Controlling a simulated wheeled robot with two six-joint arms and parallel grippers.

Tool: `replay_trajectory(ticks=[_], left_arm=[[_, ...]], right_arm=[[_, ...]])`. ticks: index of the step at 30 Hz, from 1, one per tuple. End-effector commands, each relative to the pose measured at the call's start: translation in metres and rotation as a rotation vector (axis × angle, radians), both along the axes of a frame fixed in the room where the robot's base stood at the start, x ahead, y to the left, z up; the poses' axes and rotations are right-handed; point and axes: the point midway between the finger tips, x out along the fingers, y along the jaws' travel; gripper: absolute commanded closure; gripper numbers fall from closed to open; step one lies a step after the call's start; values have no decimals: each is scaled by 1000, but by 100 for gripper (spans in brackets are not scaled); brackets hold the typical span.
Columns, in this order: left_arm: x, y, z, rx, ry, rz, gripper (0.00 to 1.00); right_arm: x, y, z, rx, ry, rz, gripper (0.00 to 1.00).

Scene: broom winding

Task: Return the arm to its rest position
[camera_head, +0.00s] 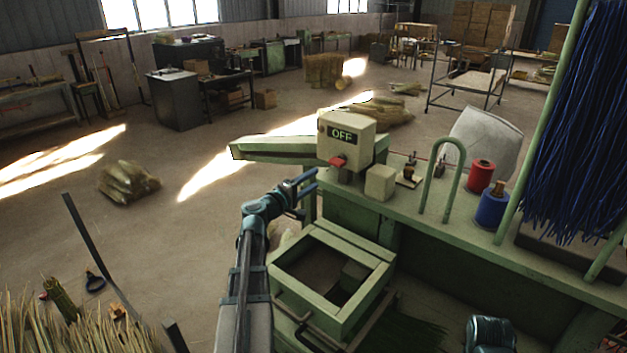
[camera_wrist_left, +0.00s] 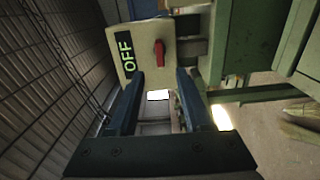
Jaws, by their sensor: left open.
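My left gripper (camera_head: 305,184) is at the end of the arm that comes up from the bottom, left of the green winding machine (camera_head: 455,225). Its fingertips stop near the cream switch box (camera_head: 358,135) marked OFF, just below and left of its red switch (camera_head: 337,162). In the left wrist view the two dark fingers (camera_wrist_left: 158,88) stand apart with nothing between them. The OFF box (camera_wrist_left: 125,45) and red switch (camera_wrist_left: 159,52) lie beyond the fingertips; whether they touch the box, I cannot tell. A dark rounded part (camera_head: 490,334) at the bottom right may belong to my right arm; its gripper is not seen.
The machine's bench holds a red spool (camera_head: 481,176), a blue spool (camera_head: 492,208) and a green hoop (camera_head: 440,180). Blue bristles (camera_head: 585,130) hang at right. A green open-topped frame (camera_head: 370,290) sits beside my left arm. Straw (camera_head: 60,325) lies bottom left. Open floor spreads left.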

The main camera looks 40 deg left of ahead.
Motion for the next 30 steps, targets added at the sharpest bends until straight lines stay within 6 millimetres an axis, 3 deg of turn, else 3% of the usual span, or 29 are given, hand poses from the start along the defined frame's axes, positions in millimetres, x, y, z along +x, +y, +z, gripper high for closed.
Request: replay_trajectory(ticks=[11,14,17,23,26,30], left_arm=[[0,0,0,0,0,0,50],[3,-10,-5,12,10,-20,50],[10,-46,-21,57,49,-91,50],[15,-172,-84,238,200,-359,50],[5,-235,-121,346,285,-506,50],[-26,-317,-176,517,416,-721,50]], right_arm=[[0,0,0,0,0,0,38],[0,0,-2,0,0,0,38],[0,0,-9,0,0,1,38],[0,0,-29,-1,0,2,38],[0,0,-40,-1,0,3,38],[0,0,-56,-1,0,5,38]])
